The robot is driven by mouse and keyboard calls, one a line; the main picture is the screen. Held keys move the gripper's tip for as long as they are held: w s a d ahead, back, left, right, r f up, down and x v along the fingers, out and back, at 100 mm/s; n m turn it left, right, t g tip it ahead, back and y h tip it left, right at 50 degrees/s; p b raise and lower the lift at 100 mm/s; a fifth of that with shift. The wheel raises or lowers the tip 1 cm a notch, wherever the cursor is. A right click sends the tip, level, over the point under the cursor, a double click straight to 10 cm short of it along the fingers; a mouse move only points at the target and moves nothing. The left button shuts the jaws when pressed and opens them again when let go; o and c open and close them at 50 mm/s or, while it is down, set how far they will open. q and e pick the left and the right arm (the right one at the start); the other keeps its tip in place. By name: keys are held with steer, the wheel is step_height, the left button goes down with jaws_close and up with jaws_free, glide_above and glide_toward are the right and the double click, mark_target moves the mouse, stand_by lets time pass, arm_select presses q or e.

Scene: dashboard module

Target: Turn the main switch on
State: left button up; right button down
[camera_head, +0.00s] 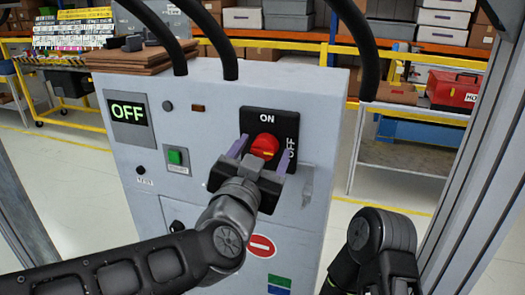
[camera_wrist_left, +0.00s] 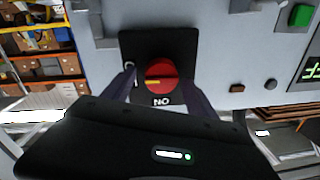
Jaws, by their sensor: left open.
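The main switch is a red rotary knob (camera_head: 265,145) on a black plate (camera_head: 283,121) marked ON at the top and OFF at the right. Its yellow mark points toward the OFF side. It also shows in the wrist view, upside down (camera_wrist_left: 161,75). A display (camera_head: 128,112) reads OFF in green. My left gripper (camera_head: 261,153) is open in front of the knob, with one finger on each side of it. In the wrist view the fingers (camera_wrist_left: 160,84) flank the knob; contact cannot be told. My right arm shows at the lower right, but its gripper is out of view.
The grey cabinet (camera_head: 200,110) also carries a green button (camera_head: 175,157) and a red no-entry sign (camera_head: 261,245). Black cables (camera_head: 229,66) rise from its top. A red toolbox (camera_head: 454,90) sits on the bench behind at right.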

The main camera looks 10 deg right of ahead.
arm_select(q)
steer(key=shift+w, duration=0.1)
steer(key=shift+c, duration=0.5)
steer(key=c, duration=1.3)
steer(key=shift+n, duration=0.4)
steer(key=n, duration=0.3)
steer(key=shift+w+a, duration=0.1)
steer(key=n+b, duration=0.1)
steer(key=n, duration=0.3)
steer(key=shift+n+g, duration=0.3)
steer(key=n+b, duration=0.1)
steer(key=n, duration=0.3)
steer(key=shift+w+a, duration=0.1)
steer(key=shift+a, duration=0.05)
steer(key=n+b, duration=0.2)
steer(key=n, duration=0.2)
steer(key=shift+f+n+g+h, duration=0.1)
steer(key=shift+n+g+h, duration=0.2)
steer(key=shift+n+h, duration=0.1)
